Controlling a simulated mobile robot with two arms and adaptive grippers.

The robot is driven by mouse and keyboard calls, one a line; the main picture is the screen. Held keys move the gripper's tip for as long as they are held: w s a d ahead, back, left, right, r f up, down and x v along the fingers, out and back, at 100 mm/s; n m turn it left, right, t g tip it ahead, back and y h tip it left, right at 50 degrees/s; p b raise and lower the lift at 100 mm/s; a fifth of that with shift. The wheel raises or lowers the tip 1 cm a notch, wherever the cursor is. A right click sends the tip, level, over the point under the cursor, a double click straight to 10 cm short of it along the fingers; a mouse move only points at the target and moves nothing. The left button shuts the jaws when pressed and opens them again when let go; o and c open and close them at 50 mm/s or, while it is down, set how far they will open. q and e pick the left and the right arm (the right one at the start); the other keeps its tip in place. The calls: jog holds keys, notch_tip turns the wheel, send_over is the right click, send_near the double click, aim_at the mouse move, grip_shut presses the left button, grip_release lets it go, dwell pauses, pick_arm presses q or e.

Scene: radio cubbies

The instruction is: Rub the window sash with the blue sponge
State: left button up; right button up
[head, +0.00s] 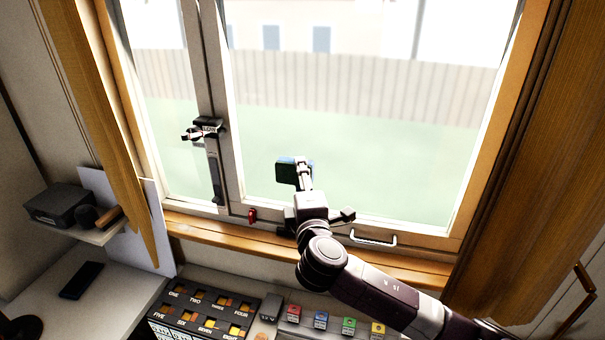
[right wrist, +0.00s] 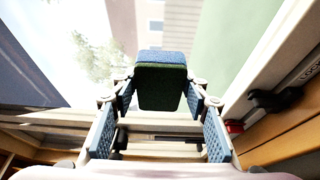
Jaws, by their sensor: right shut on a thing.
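The blue sponge (head: 287,171) shows in the head view in front of the glass, low in the large right-hand pane. In the right wrist view the sponge (right wrist: 160,85) has a blue face and a dark green side. My right gripper (head: 304,170) is shut on it, with a finger on each side in the right wrist view (right wrist: 160,95). The window sash (head: 225,120) has a pale frame around the glass. I cannot tell whether the sponge touches the sash or glass. My left gripper is not in view.
A dark latch (head: 207,126) sits on the window post. A red knob (head: 252,216) and a white handle (head: 373,238) are along the bottom frame. Numbered cubbies (head: 205,315) and coloured blocks (head: 320,321) stand below the wooden sill. Wooden panels flank the window.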

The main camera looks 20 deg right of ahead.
jog(key=shift+s+a+p, duration=0.2)
jog(key=shift+s+a, duration=0.45)
jog(key=shift+s, duration=0.3)
jog(key=shift+s+a+p, duration=0.15)
jog(key=shift+s+a, duration=0.5)
jog(key=shift+s, duration=0.3)
jog(key=s+a, duration=0.1)
jog(key=s, duration=0.1)
jog(key=shift+s+a+p, duration=0.3)
jog(key=shift+a, duration=0.05)
jog(key=shift+w+d, duration=0.1)
jog(key=w+d, duration=0.4)
jog(key=w, duration=0.1)
jog(key=shift+w, duration=0.35)
jog(key=shift+w+d, duration=0.5)
jog(key=shift+w, duration=0.3)
jog(key=shift+s+d, duration=0.1)
